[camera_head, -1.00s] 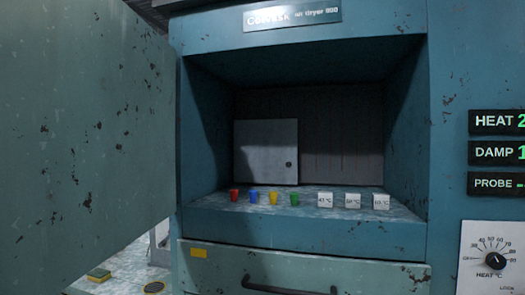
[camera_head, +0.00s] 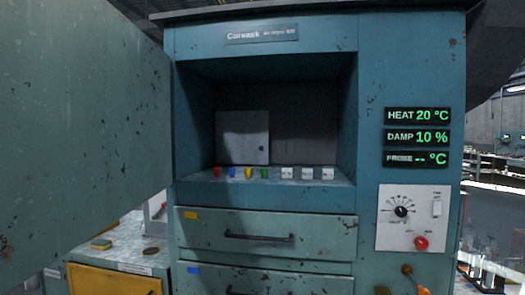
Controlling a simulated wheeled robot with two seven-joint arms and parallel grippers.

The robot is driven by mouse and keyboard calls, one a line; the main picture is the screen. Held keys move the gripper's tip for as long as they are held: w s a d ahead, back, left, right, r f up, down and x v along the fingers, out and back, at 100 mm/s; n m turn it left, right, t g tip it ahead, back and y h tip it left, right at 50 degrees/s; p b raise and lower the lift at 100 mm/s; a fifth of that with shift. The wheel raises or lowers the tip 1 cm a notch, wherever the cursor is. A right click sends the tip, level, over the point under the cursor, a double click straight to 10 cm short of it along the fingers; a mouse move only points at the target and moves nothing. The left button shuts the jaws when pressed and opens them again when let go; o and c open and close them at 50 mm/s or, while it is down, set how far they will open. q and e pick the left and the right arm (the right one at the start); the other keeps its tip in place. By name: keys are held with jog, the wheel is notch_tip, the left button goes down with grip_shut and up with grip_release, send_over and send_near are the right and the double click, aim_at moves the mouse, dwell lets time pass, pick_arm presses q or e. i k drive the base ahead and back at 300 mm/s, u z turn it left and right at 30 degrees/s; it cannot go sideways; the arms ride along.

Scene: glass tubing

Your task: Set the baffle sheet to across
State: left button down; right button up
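The baffle sheet is probably the grey metal plate (camera_head: 242,138) standing upright at the back left of the open dryer chamber, facing me. A small dark hole or knob shows near its right edge. The dark back wall (camera_head: 303,137) of the chamber shows to its right. Neither of my grippers is in the camera_head view, so I cannot see whether they hold anything.
The open door (camera_head: 85,140) fills the left side. Small coloured cups (camera_head: 247,173) and white labelled blocks (camera_head: 307,173) stand along the chamber's front ledge. Drawers (camera_head: 265,233) lie below; a control panel (camera_head: 413,217) and displays (camera_head: 417,137) are at right.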

aim_at(242, 137)
jog(key=k, duration=0.4)
jog(key=z, duration=0.65)
jog(key=i, duration=1.4)
jog(key=u, duration=0.7)
